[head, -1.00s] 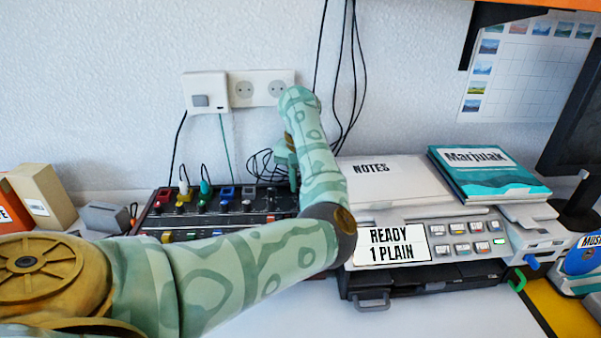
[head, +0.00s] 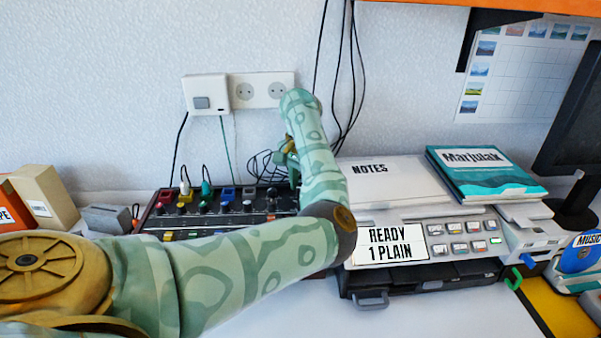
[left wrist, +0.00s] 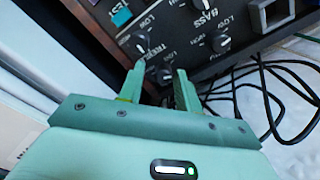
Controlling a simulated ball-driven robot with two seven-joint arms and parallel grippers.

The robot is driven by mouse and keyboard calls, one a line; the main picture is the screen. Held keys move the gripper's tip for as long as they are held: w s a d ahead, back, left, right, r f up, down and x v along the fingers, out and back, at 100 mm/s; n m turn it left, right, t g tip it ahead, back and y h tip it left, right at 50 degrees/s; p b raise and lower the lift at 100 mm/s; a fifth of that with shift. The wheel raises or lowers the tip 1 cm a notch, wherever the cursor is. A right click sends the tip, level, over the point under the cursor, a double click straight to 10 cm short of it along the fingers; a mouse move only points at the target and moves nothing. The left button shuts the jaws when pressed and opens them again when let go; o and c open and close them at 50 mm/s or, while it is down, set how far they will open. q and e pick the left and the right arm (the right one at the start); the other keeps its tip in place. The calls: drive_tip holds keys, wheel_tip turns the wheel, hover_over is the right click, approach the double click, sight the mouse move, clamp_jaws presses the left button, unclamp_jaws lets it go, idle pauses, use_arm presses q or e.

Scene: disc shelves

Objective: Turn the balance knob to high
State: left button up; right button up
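The black control panel (head: 232,225) with wood-coloured sides stands at the left of the desk, against the wall. My left arm crosses in front of it and hides part of it. In the left wrist view the panel (left wrist: 232,20) has dark knobs with LOW and HIGH marks. One knob (left wrist: 220,42) is near the BASS label; another knob (left wrist: 141,47) is beside what looks like TREBLE. I cannot read a balance label. My left gripper (left wrist: 159,75) has its fingers apart over the panel's edge, just below the TREBLE knob, with no knob visibly held. My right gripper is out of view.
A printer (head: 440,235) stands close on the right of my left arm, with a book (head: 485,172) on it. Black cables (left wrist: 265,105) lie beside the panel. Boxes (head: 47,195) stand left of it. The white desk in front is clear.

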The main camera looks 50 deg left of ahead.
use_arm(q)
drive_tip(key=shift+a+r, duration=0.1)
drive_tip(key=shift+a, duration=0.15)
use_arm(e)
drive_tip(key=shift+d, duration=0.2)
